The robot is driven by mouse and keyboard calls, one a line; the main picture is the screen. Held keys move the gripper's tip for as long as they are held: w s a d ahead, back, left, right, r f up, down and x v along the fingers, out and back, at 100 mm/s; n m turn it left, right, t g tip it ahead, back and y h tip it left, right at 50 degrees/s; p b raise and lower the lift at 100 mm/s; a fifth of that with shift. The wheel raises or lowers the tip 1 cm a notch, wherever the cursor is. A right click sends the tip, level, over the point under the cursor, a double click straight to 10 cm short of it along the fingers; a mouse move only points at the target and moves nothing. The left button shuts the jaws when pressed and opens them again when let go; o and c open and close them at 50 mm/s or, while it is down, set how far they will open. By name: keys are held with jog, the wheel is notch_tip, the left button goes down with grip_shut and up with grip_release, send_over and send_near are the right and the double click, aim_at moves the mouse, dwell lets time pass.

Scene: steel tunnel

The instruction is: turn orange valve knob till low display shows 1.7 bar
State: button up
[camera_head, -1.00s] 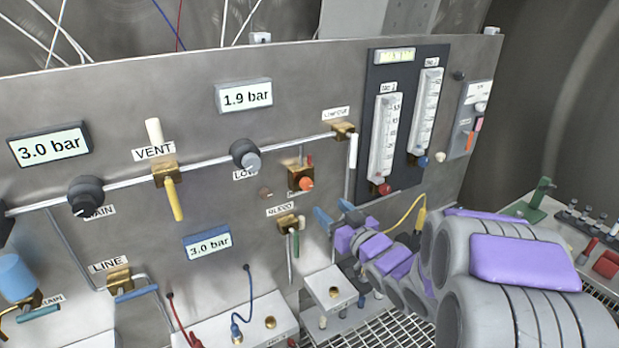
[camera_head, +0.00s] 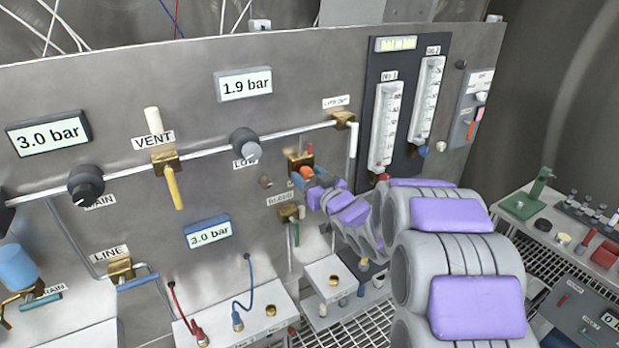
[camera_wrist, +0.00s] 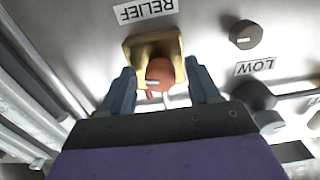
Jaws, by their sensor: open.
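The orange valve knob (camera_head: 307,171) sits on a brass block on the panel. In the wrist view the orange knob (camera_wrist: 159,74) is round with a pale mark, below an upside-down RELIEF label (camera_wrist: 146,11). My gripper (camera_wrist: 159,68) is open, with one blue finger on each side of the knob. Small gaps seem to show, but I cannot tell whether either finger touches. In the head view my gripper (camera_head: 311,182) is at the knob and partly covers it. The low display (camera_head: 244,85), above the LOW knob (camera_head: 245,144), reads 1.9 bar.
The main display (camera_head: 48,134) reads 3.0 bar, as does a small blue-framed display (camera_head: 208,233). The yellow vent lever (camera_head: 174,188) is to the left. The brass bleed valve (camera_head: 290,211) is close below my gripper. Flow tubes (camera_head: 386,128) stand to the right.

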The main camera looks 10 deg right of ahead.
jog(key=shift+c, duration=0.4)
jog(key=c, duration=1)
jog(key=shift+o, duration=0.2)
jog(key=shift+n, duration=0.3)
jog(key=shift+n+b, duration=1.2)
jog(key=shift+n, duration=1.7)
jog(key=o, duration=1)
jog(key=shift+o, duration=0.2)
jog(key=shift+s, duration=0.15)
